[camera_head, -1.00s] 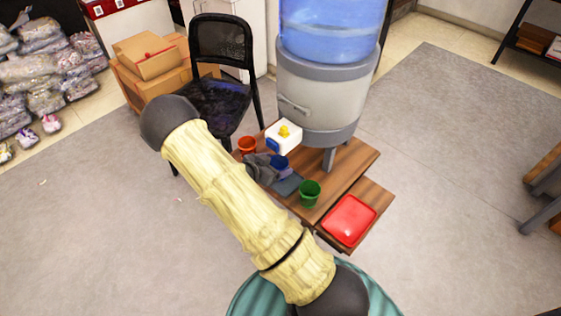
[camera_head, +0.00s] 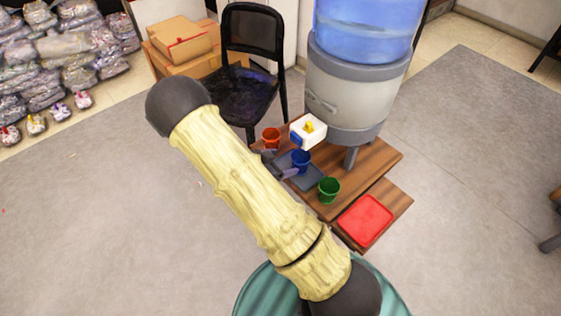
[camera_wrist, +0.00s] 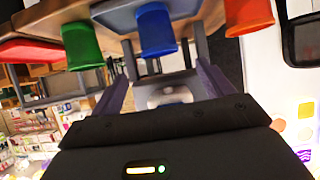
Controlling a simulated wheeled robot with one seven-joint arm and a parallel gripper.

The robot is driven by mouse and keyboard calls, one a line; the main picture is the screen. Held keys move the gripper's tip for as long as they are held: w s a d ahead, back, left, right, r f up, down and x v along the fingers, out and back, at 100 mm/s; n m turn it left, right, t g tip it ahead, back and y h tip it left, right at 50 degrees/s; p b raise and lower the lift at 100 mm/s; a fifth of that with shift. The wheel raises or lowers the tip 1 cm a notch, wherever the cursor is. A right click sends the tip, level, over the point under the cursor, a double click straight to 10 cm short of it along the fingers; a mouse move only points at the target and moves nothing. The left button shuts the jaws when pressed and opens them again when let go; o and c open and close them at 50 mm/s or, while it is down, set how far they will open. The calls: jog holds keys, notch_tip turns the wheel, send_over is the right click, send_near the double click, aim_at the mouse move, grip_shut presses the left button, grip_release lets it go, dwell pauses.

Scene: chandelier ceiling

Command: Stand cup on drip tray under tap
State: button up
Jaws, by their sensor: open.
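The blue cup (camera_head: 301,160) stands upright, apparently on the dark grey drip tray (camera_head: 314,181), just in front of and below the white tap block (camera_head: 311,136) with yellow and blue parts. My gripper (camera_head: 281,164) is to the left of the blue cup, partly hidden behind my arm. In the wrist view, which is upside down, my open gripper (camera_wrist: 165,58) has empty space between its fingers. The blue cup (camera_wrist: 156,30) is ahead of the fingertips and looks clear of them, with its base over the drip tray (camera_wrist: 115,16).
A red cup (camera_head: 271,138) stands left of the tray and a green cup (camera_head: 329,190) right of it, on the wooden table (camera_head: 375,160). A red tray (camera_head: 365,219) lies on the lower shelf. The water dispenser (camera_head: 350,90) and black chair (camera_head: 252,95) stand behind.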

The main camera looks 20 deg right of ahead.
jog(key=a+r+n+t+y, duration=0.1)
jog(key=a+r+n+y, duration=0.6)
jog(key=r+y, duration=0.3)
jog(key=s+d+r+n+g+y, duration=0.1)
jog(key=s+r+n, duration=0.5)
jog(key=s, duration=0.9)
jog(key=shift+s+d+r+n+g, duration=0.2)
jog(key=shift+n+g, duration=0.3)
jog(key=shift+g, duration=0.3)
jog(key=shift+w, duration=0.1)
